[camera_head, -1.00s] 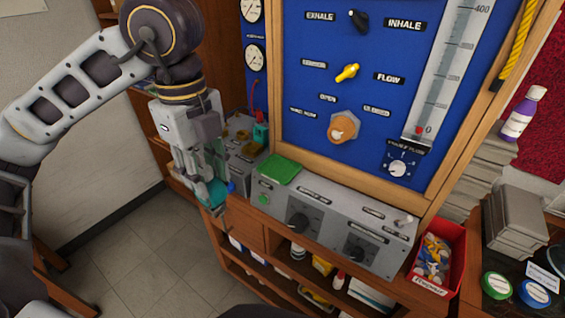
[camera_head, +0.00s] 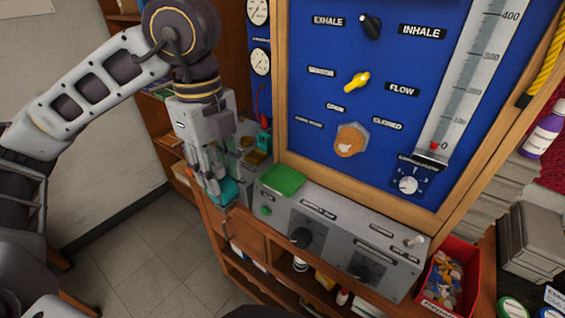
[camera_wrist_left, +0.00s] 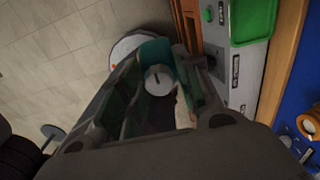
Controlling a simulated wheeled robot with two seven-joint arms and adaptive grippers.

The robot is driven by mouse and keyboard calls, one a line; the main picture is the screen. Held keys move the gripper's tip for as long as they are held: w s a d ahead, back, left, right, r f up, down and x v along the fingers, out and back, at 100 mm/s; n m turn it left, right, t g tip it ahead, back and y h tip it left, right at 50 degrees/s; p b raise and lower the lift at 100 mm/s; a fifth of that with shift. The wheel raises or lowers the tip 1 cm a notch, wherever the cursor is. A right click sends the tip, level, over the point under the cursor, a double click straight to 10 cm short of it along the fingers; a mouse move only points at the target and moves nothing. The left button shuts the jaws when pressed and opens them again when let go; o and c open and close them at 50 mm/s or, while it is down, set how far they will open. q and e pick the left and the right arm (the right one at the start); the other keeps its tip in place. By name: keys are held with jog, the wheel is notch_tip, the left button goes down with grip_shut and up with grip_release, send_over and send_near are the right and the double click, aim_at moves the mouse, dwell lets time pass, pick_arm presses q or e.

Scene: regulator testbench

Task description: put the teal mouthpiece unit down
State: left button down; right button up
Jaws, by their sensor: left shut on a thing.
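The teal mouthpiece unit (camera_head: 229,191) is between the fingers of my left gripper (camera_head: 222,188), at the left end of the bench. In the left wrist view the teal unit (camera_wrist_left: 155,50) shows at the fingertips with a round whitish part in front of it. My left gripper is shut on it, and the fingers hide part of it. I cannot tell whether the unit touches the bench top. My right gripper is not in view.
A grey control console (camera_head: 336,238) with knobs stands right of the gripper, with a green tray (camera_head: 283,180) on its left end. The blue panel (camera_head: 330,90) rises behind. A red bin (camera_head: 451,275) stands at the right. Tiled floor lies below left.

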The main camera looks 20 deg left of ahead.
pick_arm(q)
jog(key=w+d+f+p, duration=0.1)
jog(key=w+d, duration=0.2)
jog(key=w, duration=0.6)
jog(key=w+d+f+p, duration=0.1)
jog(key=w+d+f, duration=0.1)
jog(key=w, duration=0.6)
jog(key=shift+w+d, duration=0.35)
jog(key=shift+d, duration=0.35)
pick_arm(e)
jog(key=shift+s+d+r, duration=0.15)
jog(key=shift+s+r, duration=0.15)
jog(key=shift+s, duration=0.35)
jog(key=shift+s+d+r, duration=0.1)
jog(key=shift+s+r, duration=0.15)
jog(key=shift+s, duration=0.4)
pick_arm(q)
notch_tip(320, 180, down, 4)
jog(key=shift+w+d, duration=0.1)
jog(key=shift+w, duration=0.05)
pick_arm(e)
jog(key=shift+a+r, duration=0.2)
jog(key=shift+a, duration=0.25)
pick_arm(q)
jog(key=shift+f, duration=0.2)
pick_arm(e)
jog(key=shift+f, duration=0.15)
